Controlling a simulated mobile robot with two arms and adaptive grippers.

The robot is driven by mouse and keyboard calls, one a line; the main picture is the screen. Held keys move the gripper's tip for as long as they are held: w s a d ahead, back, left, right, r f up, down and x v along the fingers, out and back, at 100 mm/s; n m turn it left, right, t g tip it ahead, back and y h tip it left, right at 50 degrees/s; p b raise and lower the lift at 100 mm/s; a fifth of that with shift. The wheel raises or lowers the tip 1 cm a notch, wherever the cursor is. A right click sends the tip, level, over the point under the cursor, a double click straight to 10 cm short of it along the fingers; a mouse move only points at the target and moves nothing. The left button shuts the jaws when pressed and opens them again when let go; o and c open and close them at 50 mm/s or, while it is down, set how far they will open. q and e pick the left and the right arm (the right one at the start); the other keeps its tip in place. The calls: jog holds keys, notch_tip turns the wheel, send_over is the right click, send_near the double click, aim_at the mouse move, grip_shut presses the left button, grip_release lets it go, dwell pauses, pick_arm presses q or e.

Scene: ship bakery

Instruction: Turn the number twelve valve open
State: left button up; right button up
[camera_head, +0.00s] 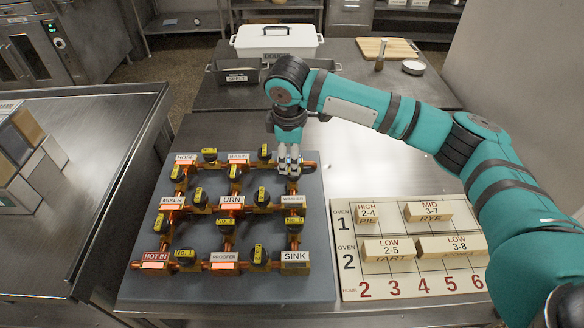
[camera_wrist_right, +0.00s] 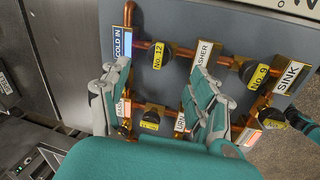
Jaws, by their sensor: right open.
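The number twelve valve is a black knob with a yellow "No. 12" tag (camera_wrist_right: 159,55) on a copper pipe between the COLD IN and WASHER labels in the right wrist view. In the head view it sits in the right column of the pipe board, just under the gripper and partly hidden (camera_head: 292,187). My right gripper (camera_head: 289,163) hangs over the board's top right corner. In the wrist view the right gripper (camera_wrist_right: 160,72) is open, its fingers spread with the knob showing ahead between their tips. Contact cannot be made out. My left gripper is in neither view.
Other black valves with yellow tags stand close by, such as No. 9 (camera_wrist_right: 250,71). The grey board (camera_head: 230,289) carries several labelled copper pipes. An oven schedule board (camera_head: 350,293) with blocks lies right. White (camera_head: 277,42) and dark (camera_head: 236,77) bins stand behind.

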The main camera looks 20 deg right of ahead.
jog(key=f, duration=0.4)
jog(key=w+f, duration=0.1)
jog(key=f, duration=0.2)
jog(key=shift+w+d+p, duration=0.1)
jog(key=shift+d+p, duration=0.15)
jog(key=shift+p, duration=0.15)
jog(key=shift+w+d+f, duration=0.1)
jog(key=shift+f, duration=0.3)
jog(key=c, duration=1.2)
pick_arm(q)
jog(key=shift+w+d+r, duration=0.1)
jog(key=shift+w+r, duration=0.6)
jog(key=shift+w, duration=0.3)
pick_arm(e)
jog(key=shift+o, duration=0.2)
